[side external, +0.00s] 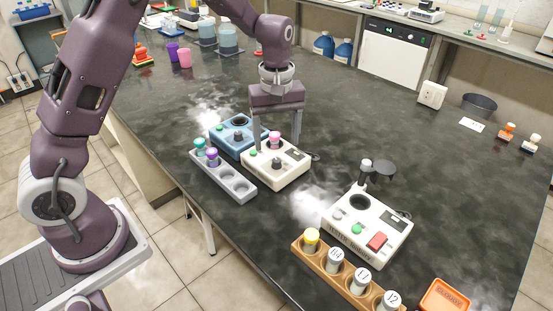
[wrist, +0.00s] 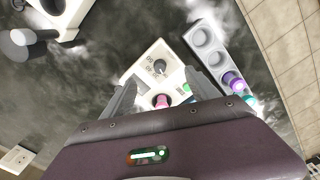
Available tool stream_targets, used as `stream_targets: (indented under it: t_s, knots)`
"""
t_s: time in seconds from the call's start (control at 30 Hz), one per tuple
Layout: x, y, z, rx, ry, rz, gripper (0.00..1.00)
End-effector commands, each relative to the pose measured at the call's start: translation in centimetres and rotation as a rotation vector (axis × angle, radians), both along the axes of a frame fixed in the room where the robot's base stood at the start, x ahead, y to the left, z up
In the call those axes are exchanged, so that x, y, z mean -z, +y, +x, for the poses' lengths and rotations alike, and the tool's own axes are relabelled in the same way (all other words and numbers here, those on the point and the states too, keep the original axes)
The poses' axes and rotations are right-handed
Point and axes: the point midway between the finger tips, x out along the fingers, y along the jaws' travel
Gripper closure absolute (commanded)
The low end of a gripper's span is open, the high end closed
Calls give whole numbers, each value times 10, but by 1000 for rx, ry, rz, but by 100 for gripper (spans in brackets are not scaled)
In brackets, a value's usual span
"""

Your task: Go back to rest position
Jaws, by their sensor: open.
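My gripper (side external: 278,124) is open, pointing down over the white device (side external: 290,172) on the dark bench. In the side view its two fingers stand at either side of a pink-capped piece (side external: 274,138) on that device. In the wrist view the fingers (wrist: 164,100) spread on both sides of the white device (wrist: 158,68), with the pink piece (wrist: 161,101) between them. I cannot tell whether the fingers touch anything. The lower part of the device is hidden behind my gripper in the wrist view.
A blue device (side external: 229,131) and a grey rack (side external: 236,184) with teal- and purple-capped vials stand close by on the left. A white turbidity meter (side external: 345,235), a wooden vial rack (side external: 320,262) and an orange box (side external: 445,297) are at the front.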

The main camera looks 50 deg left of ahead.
Motion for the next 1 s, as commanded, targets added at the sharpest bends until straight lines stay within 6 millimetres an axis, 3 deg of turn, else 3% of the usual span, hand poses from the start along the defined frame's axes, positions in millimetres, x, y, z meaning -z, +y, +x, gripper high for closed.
stream_targets:
  t_s: [0.13, 0.43, 0.57, 0.7, 0.8, 0.9, 1.0]
  knots:
    - [-11, 0, 0, 0, -1, 0, 31]
    - [-14, 0, -1, 2, -2, -1, 31]
    - [-50, -5, -18, 82, -51, -27, 31]
    - [-123, -16, -82, 331, -181, -48, 31]
    - [-158, -23, -142, 546, -282, -9, 31]
    - [-171, -26, -199, 749, -367, 73, 31]
    - [-168, -27, -240, 902, -418, 165, 31]
